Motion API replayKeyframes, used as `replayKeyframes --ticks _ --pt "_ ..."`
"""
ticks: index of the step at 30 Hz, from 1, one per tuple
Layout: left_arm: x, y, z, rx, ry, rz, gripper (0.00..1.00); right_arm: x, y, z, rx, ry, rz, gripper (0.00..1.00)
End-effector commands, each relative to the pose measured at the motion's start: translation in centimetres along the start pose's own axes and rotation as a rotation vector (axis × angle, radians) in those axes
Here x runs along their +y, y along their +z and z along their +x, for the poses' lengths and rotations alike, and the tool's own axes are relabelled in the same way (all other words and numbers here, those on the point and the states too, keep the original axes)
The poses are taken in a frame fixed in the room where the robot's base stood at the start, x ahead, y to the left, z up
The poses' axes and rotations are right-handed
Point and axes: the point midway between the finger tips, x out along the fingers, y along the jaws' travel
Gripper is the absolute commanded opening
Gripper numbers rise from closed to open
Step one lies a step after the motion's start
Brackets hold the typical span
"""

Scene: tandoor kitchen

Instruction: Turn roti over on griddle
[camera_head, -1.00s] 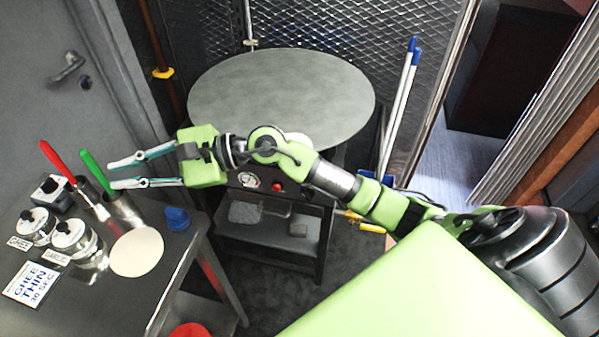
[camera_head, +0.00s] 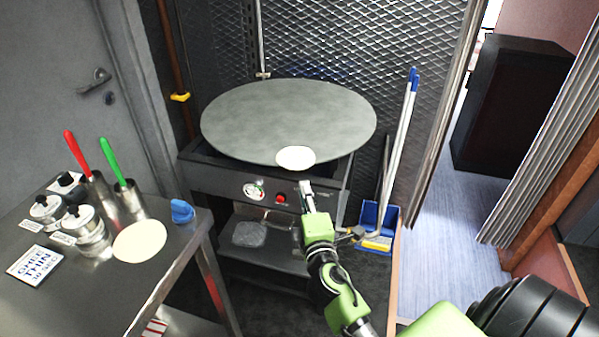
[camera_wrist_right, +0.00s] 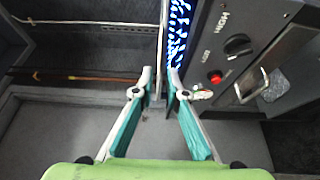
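A small cream roti (camera_head: 296,158) lies flat on the round grey griddle (camera_head: 270,118), at its front edge. My right gripper (camera_head: 305,187) is just in front of and below that edge, before the control panel, apart from the roti. In the right wrist view my right gripper (camera_wrist_right: 159,78) has a gap between its fingers and holds nothing; the roti does not show there. My left gripper is out of view. A larger cream disc (camera_head: 140,241) lies on the steel table at the left.
The steel table (camera_head: 170,262) holds red-handled (camera_head: 76,150) and green-handled (camera_head: 110,160) utensils in cups, lidded pots, a sign (camera_head: 35,265) and a blue object (camera_head: 181,211). A red button (camera_head: 281,198) is on the griddle's front. White poles (camera_head: 404,130) stand right of the griddle.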

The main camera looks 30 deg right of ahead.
Motion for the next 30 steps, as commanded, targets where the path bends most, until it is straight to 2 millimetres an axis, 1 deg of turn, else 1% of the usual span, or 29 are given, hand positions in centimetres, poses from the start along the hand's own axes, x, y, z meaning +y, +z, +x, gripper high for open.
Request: replayKeyframes --ticks 2,9,16,22,30 --pt "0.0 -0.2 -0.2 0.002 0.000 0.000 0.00 0.2 0.0 1.2 0.000 0.003 -0.002 0.14" --pt "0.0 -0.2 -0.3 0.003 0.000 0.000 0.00 0.1 -0.1 4.8 0.002 0.003 -0.004 0.14" --pt "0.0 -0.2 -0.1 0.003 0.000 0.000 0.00 0.1 -0.1 7.5 0.002 0.003 -0.003 0.14" --pt "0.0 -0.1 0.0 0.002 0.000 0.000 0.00 0.1 -0.1 8.7 0.003 0.002 -0.003 0.14" --pt "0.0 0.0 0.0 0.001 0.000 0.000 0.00 0.1 -0.1 8.8 0.003 0.002 -0.003 0.14"
